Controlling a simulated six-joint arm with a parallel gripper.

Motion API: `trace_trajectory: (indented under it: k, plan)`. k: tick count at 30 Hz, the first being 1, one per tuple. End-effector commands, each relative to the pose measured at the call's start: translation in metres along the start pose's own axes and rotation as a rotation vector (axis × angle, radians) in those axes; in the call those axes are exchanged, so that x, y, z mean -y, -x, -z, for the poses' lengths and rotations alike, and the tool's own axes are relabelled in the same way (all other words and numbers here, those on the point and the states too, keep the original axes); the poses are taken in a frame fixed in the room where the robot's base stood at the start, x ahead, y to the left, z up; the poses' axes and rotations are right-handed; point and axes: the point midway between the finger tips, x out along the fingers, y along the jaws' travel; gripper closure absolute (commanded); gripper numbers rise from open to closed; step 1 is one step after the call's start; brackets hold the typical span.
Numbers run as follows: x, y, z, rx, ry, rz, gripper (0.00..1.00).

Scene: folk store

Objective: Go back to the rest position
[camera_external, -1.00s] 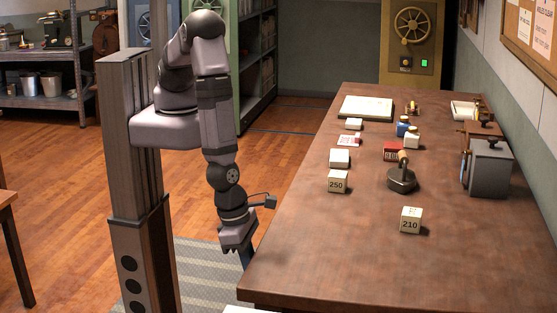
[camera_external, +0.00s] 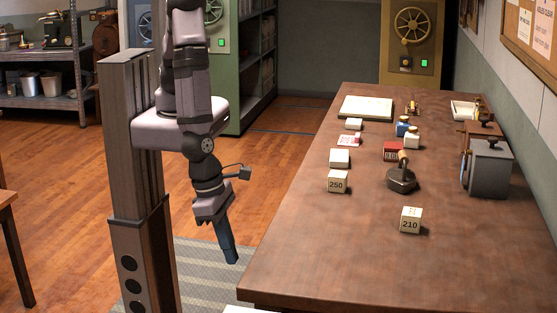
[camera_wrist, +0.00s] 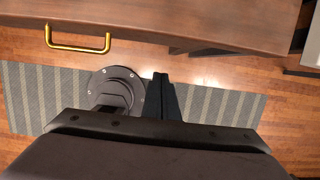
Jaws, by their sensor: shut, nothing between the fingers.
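My gripper (camera_external: 233,260) is shut and empty, pointing down over the striped mat, to the left of the wooden table (camera_external: 310,240) and apart from it. In the wrist view its closed fingers (camera_wrist: 161,80) show dark against the floor and mat. My arm hangs folded close beside its column. Nothing is held.
On the table stand a block marked 250 (camera_external: 338,182), a block marked 210 (camera_external: 410,220), a dark stamp-like tool (camera_external: 401,181), small bottles (camera_external: 412,138) and a grey box (camera_external: 489,168). The striped mat (camera_external: 205,285) is clear. The wrist view shows a brass handle (camera_wrist: 78,46).

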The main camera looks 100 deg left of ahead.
Motion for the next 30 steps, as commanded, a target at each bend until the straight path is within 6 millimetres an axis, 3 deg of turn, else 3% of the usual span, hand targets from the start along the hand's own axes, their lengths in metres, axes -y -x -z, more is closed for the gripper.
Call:
trace_trajectory:
  k: [1, 7, 21, 26, 30]
  plan:
    - [0.000, 0.013, -0.001, 0.000, -0.001, 0.001, 1.00]
    - [0.000, 0.033, 0.000, 0.000, -0.002, 0.000, 1.00]
    - [-0.001, 0.038, 0.001, -0.002, 0.017, -0.001, 1.00]
    - [-0.004, 0.038, 0.000, 0.005, 0.152, -0.014, 1.00]
    - [-0.019, 0.039, -0.002, 0.025, 0.425, -0.073, 1.00]
